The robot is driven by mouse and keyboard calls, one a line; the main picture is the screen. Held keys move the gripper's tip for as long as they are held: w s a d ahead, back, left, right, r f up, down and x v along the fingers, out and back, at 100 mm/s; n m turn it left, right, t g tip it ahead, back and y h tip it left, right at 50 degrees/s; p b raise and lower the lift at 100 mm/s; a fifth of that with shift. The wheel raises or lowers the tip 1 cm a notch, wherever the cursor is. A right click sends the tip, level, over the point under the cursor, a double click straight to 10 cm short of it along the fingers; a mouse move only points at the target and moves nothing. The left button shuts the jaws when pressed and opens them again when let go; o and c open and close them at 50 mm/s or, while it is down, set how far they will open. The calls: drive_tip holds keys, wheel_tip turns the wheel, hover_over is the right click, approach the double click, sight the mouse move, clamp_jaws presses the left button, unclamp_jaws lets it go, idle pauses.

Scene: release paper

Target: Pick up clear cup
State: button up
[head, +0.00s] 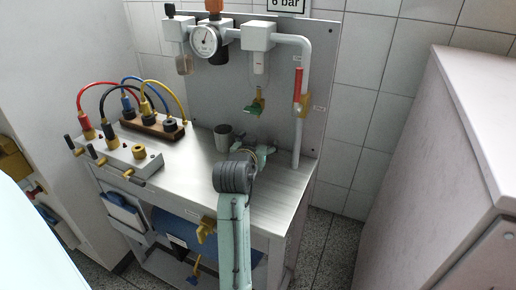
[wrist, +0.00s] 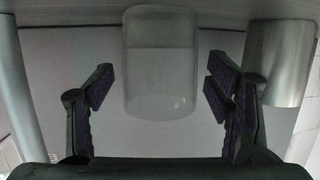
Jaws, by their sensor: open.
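The clear cup (wrist: 160,75) is a see-through cylinder in the middle of the wrist view, where the picture appears upside down and the bench top lies along the upper edge. My gripper (wrist: 160,90) is open, with one dark finger on either side of the cup and a visible gap to each. How deep the cup sits between the fingers is hard to tell. In the head view my gripper (head: 261,152) is low over the metal bench, partly hidden by my wrist. I cannot make out the clear cup there.
A grey metal cup (head: 223,138) stands close to my gripper; it also shows in the wrist view (wrist: 278,62). A grey pipe (head: 299,140) rises at the bench's right. A valve block (head: 135,155) and a wooden hose rack (head: 154,124) occupy the left. The bench (head: 283,190) is clear in front.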

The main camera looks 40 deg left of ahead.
drive_tip(key=shift+c, duration=0.4)
drive_tip(key=c, duration=1.1)
drive_tip(key=shift+o, duration=0.2)
drive_tip(key=shift+r, duration=0.15)
